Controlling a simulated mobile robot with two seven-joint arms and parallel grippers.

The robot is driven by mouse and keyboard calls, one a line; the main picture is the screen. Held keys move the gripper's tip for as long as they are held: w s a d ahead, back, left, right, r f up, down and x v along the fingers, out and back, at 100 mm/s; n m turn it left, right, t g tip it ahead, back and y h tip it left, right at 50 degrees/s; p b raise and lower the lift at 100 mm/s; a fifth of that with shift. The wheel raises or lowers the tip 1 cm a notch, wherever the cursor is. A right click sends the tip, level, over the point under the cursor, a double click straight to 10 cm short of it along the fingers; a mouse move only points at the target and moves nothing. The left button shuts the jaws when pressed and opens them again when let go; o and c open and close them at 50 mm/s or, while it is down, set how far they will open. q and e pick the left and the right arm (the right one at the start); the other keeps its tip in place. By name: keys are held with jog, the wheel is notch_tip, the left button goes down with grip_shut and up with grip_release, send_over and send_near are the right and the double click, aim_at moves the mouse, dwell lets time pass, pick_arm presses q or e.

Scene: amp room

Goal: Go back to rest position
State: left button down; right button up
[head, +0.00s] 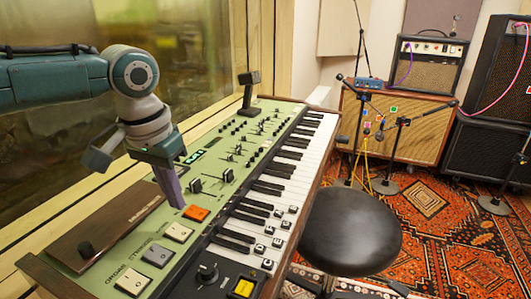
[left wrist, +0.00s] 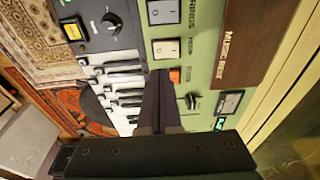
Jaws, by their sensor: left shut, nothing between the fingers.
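My left gripper (head: 178,205) reaches in from the upper left in the head view. It points down over the green panel of a keyboard synthesizer (head: 115,225). Its fingers are shut and empty, with the tips close to the orange button (head: 196,213); I cannot tell whether they touch the panel. In the left wrist view the shut fingers (left wrist: 160,85) point at the panel just beside the orange button (left wrist: 175,76). My right gripper is in neither view.
A black round stool (head: 350,230) stands right of the keys. A wooden-framed window (head: 200,60) runs behind the synthesizer. Amplifiers (head: 432,65) and microphone stands (head: 393,150) stand at the back right on a patterned rug (head: 450,230).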

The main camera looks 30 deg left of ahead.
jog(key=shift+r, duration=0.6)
